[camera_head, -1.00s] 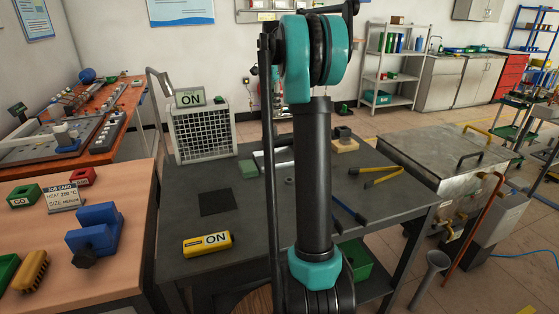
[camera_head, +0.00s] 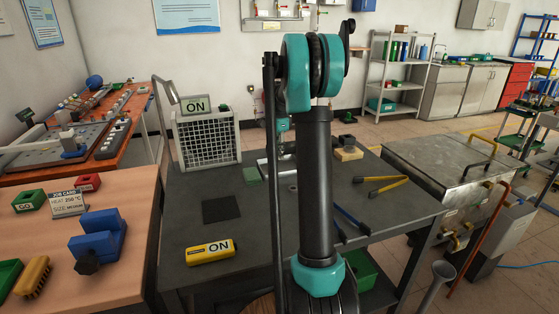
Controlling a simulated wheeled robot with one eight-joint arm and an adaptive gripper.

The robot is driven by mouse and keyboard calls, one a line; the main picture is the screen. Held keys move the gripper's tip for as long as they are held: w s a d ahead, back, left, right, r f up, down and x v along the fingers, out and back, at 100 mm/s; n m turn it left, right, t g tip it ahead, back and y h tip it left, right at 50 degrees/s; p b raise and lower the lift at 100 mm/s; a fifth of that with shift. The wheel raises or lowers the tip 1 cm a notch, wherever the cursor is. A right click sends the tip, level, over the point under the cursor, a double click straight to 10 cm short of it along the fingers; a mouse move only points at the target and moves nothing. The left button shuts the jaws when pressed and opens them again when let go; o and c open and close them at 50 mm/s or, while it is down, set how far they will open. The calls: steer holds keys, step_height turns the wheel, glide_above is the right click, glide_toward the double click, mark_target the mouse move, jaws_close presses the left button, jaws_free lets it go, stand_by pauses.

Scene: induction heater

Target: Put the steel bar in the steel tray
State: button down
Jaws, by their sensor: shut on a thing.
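A pale metal shape (camera_head: 268,171) that looks like part of the steel tray lies on the dark grey worktable (camera_head: 190,270), toward its back. My arm covers much of it, so its inside does not show. I cannot make out the steel bar. My arm stands upright in the middle of the view. A small teal and grey part of my arm's far end shows through the gap beside the upright link, above the pale metal shape. My gripper's fingers are hidden behind the arm.
Blue-handled tongs (camera_head: 350,219), yellow-handled tongs (camera_head: 380,184) and a wooden block (camera_head: 347,154) are right. A lidded metal tank (camera_head: 450,165) stands beyond.

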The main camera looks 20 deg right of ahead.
steer(key=shift+f, duration=1.85)
steer(key=shift+f, duration=0.1)
steer(key=c, duration=1.3)
jaws_free()
step_height(320, 180, up, 12)
steer(key=shift+r, duration=0.15)
